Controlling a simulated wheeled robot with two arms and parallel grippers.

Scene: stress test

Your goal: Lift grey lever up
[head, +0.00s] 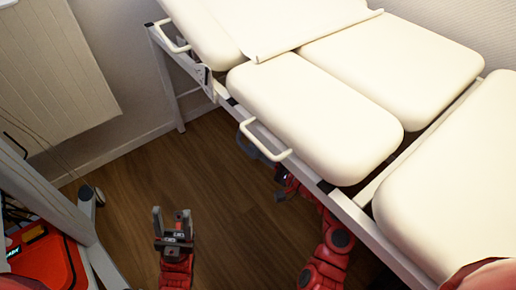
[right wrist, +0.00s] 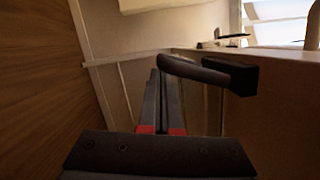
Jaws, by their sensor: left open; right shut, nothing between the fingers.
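The grey lever (right wrist: 208,72) is a dark curved bar in the right wrist view, fixed at its right end to the side of the bed frame. In the head view a dark grey part of it (head: 250,148) shows just below a white handle. My right gripper (right wrist: 163,80) is shut and empty. Its fingertips reach up to the lever's free left end; I cannot tell whether they touch. In the head view my right gripper (head: 283,183) is partly hidden beside the bed frame. My left gripper (head: 171,215) is open and empty, above the floor and away from the bed.
The cream padded bed (head: 315,115) on its white frame fills the upper right. White handles (head: 265,140) stick out from its side. A red case (head: 45,262) is at lower left. A white wall panel (head: 55,70) is at upper left. The wooden floor between is clear.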

